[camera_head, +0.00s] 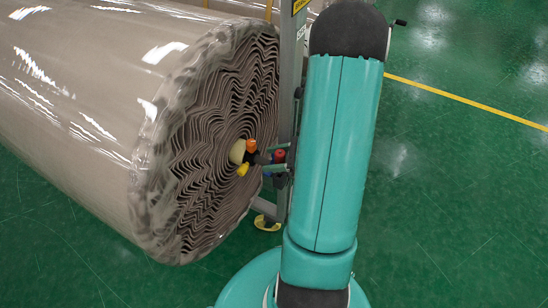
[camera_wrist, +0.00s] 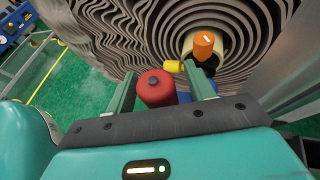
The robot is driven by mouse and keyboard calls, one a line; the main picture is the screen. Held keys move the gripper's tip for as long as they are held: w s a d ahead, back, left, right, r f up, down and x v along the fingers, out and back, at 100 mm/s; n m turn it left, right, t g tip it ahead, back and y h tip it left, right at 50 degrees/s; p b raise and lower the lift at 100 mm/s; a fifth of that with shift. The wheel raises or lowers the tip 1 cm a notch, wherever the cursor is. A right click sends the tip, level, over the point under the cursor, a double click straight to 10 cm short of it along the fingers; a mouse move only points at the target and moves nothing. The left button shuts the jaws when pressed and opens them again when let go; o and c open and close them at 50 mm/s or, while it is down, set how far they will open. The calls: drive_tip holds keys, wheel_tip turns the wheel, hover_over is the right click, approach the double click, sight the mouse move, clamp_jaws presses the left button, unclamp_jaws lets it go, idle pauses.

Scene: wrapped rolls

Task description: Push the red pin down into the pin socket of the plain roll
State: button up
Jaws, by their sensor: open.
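The plain roll (camera_head: 215,140) is wrapped in clear film and lies on its side, with its wavy layered end facing my arm. A dark fitting (camera_wrist: 201,66) with an orange end piece (camera_wrist: 204,45), a yellow piece (camera_wrist: 174,66) and a blue part (camera_wrist: 186,97) is at its pale core (camera_head: 237,151). The red pin (camera_wrist: 155,88) has a dark centre on its round top and also shows in the head view (camera_head: 279,155). My gripper (camera_wrist: 161,84) is open, with the pin between its fingers, nearer the left one. Contact with the pin and the socket opening cannot be made out.
A grey metal post (camera_head: 290,75) stands just behind my gripper, with a yellow-capped foot (camera_head: 266,223) on the floor. The green floor (camera_head: 460,190) at the right is clear, crossed by a yellow line (camera_head: 465,101).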

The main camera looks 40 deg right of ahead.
drive_tip(key=v, duration=1.3)
drive_tip(key=shift+s+d, duration=0.25)
drive_tip(key=shift+d, duration=0.05)
drive_tip(key=shift+r, duration=0.15)
drive_tip(key=w+a+r+n+g+h, duration=0.1)
drive_tip(key=a+r+n+h, duration=0.1)
drive_tip(key=a+r+n, duration=0.4)
drive_tip(key=w+a+r+n+g+h, duration=0.1)
drive_tip(key=a+r+n, duration=0.5)
drive_tip(key=a+n, duration=0.7)
drive_tip(key=w+a+r+n+g+h, duration=0.2)
drive_tip(key=a+r+n+g+h, duration=0.1)
drive_tip(key=a+r+n+h, duration=0.2)
drive_tip(key=a+r+n, duration=0.2)
drive_tip(key=a+n, duration=0.2)
drive_tip(key=a, duration=0.1)
drive_tip(key=shift+a, duration=0.35)
drive_tip(key=shift+s, duration=0.1)
